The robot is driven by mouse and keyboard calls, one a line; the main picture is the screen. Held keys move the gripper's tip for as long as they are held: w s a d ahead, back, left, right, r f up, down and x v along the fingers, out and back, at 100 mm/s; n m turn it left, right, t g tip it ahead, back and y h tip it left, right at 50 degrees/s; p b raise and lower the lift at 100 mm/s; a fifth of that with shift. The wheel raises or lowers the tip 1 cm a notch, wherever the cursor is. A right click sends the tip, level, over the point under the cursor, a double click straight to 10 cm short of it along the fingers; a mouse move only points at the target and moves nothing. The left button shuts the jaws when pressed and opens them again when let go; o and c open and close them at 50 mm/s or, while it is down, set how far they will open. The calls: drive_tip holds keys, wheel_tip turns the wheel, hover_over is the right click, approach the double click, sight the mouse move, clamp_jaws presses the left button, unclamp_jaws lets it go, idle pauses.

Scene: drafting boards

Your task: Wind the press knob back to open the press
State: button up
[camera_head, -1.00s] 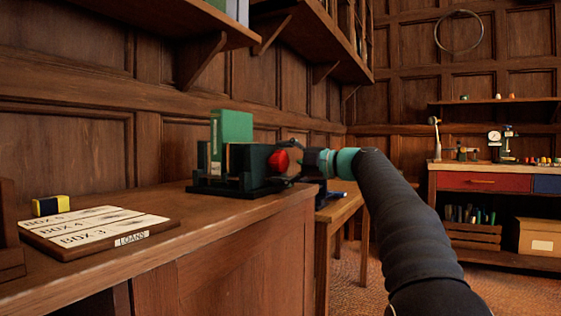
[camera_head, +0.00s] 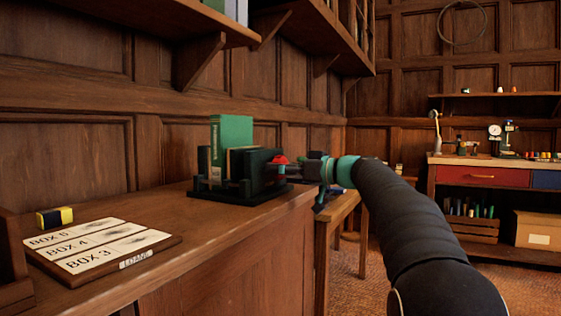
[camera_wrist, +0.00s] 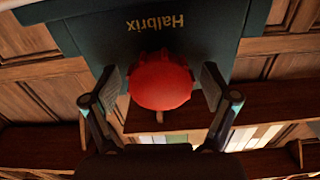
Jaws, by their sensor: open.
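The press (camera_head: 240,188) is a dark green-black frame on the wooden counter, with a green book (camera_head: 231,142) upright in it. Its red knob (camera_head: 278,161) is on the press's right side. My gripper (camera_head: 290,168) is at the knob, partly covering it in the head view. In the wrist view the scalloped red knob (camera_wrist: 160,81) sits between the open fingers of my gripper (camera_wrist: 160,92), with a visible gap on each side. The dark press face (camera_wrist: 230,38) behind it reads "Halbrix" upside down.
A board with BOX cards (camera_head: 95,247) and a yellow-and-black block (camera_head: 54,217) lie on the counter to the left. A lower wooden table (camera_head: 336,212) stands past the counter's end. Shelves (camera_head: 318,36) overhang the wall. The counter between board and press is clear.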

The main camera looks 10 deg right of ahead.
drive_tip(key=m+p, duration=0.1)
drive_tip(key=m, duration=0.1)
drive_tip(key=m+p, duration=0.1)
drive_tip(key=m, duration=0.1)
drive_tip(key=m+p, duration=0.2)
drive_tip(key=m, duration=0.1)
drive_tip(key=shift+r, duration=0.3)
drive_tip(key=shift+f+m+p, duration=0.15)
drive_tip(key=shift+m+p, duration=0.5)
drive_tip(key=shift+m, duration=0.55)
drive_tip(key=shift+f, duration=0.15)
drive_tip(key=c, duration=1.2)
drive_tip(key=shift+o, duration=0.2)
drive_tip(key=n+b, duration=0.1)
drive_tip(key=b, duration=0.2)
drive_tip(key=shift+f, duration=0.4)
drive_tip(key=n+b, duration=0.4)
drive_tip(key=b, duration=0.2)
drive_tip(key=n+b, duration=0.3)
drive_tip(key=shift+n, duration=0.4)
drive_tip(key=shift+r+n, duration=0.4)
drive_tip(key=shift+n, duration=0.1)
drive_tip(key=n, duration=1)
drive_tip(key=shift+n, duration=0.3)
drive_tip(key=n, duration=0.4)
